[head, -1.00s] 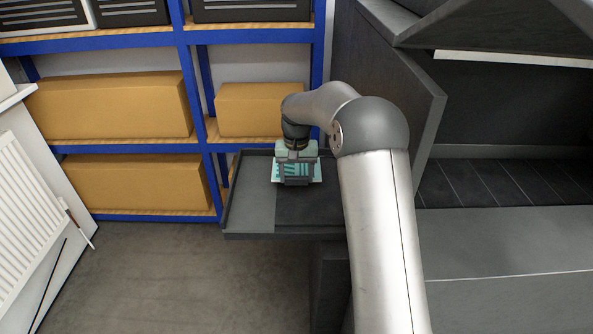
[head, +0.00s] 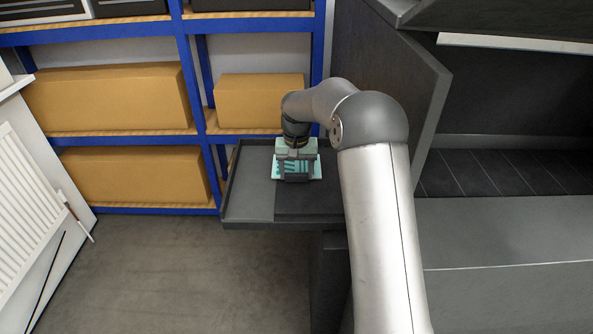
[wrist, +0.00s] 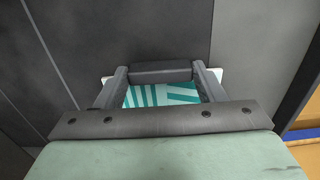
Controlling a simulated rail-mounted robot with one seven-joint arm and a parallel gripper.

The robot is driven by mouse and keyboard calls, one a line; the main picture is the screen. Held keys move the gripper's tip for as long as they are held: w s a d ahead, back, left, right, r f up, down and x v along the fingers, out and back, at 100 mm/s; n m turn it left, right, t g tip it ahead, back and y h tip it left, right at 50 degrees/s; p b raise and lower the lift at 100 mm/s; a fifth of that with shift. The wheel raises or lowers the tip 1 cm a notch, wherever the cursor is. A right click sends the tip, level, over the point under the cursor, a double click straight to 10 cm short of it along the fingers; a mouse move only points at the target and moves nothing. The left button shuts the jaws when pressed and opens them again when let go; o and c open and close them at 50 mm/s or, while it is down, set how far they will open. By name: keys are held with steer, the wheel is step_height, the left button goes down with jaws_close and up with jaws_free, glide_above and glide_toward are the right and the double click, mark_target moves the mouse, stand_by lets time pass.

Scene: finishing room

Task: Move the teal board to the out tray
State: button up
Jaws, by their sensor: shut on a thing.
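The teal board (head: 317,171) is a flat pale plate with teal stripes, partly hidden by my gripper in the head view. It also shows between the fingers in the wrist view (wrist: 163,96), with pale edges sticking out at both sides. My gripper (head: 296,177) points down and is shut on the board. A dark grey tray with a raised rim (head: 247,208) lies below and around it; I take this as the out tray. The board is over the seam between its lighter left part and its darker right part. I cannot tell whether the board touches the tray floor.
Blue shelving (head: 190,80) with cardboard boxes (head: 258,101) stands close behind the tray. A tall dark panel (head: 400,110) rises to the right of the tray. A white radiator (head: 30,210) is at the left. The floor in front is clear.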

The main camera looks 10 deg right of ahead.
steer(key=shift+f, duration=0.35)
steer(key=o, duration=1.1)
steer(key=shift+c, duration=0.2)
step_height(320, 180, up, 16)
steer(key=b, duration=0.2)
steer(key=s+r, duration=0.2)
steer(key=s, duration=0.5)
steer(key=s+f, duration=0.4)
steer(key=s, duration=0.6)
steer(key=s+d+f+n, duration=0.1)
steer(key=s+f, duration=0.3)
steer(key=s, duration=0.7)
steer(key=s+f+n, duration=0.1)
steer(key=s+f, duration=0.3)
steer(key=s, duration=0.6)
steer(key=shift+s+d+f+t, duration=0.2)
steer(key=shift+s+t, duration=0.15)
steer(key=shift+t, duration=0.05)
